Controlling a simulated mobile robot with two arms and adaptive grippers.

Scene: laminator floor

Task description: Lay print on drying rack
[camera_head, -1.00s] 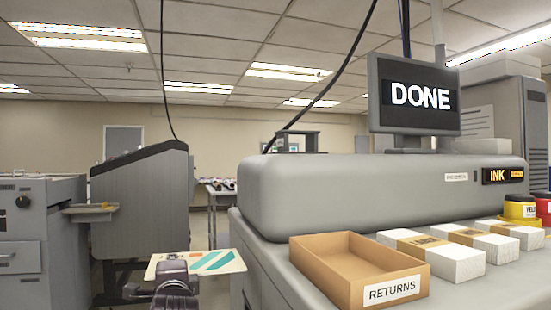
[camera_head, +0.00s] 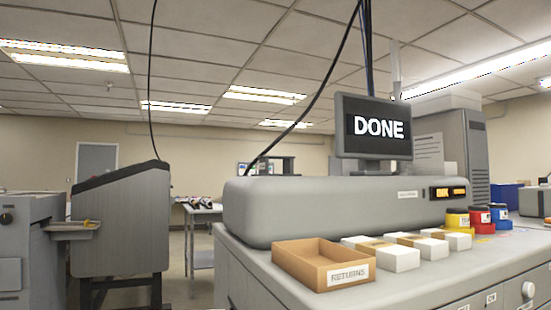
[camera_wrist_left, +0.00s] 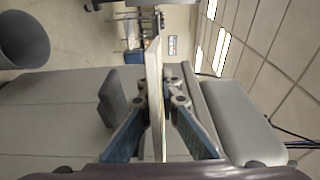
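The print (camera_wrist_left: 154,70) shows nearly edge-on in the left wrist view, as a thin pale strip running up the middle. My left gripper (camera_wrist_left: 160,110) has one finger on each side of the print and is shut on it. Neither the print nor my left gripper shows in the head view now. My right gripper is not in view. I cannot make out a drying rack in either view.
A grey machine with a DONE screen (camera_head: 375,128) stands at the right. A brown RETURNS box (camera_head: 291,262) and white packs sit on its counter. A grey cabinet (camera_head: 120,225) stands left. Floor shows between them, with a table (camera_head: 204,210) farther back.

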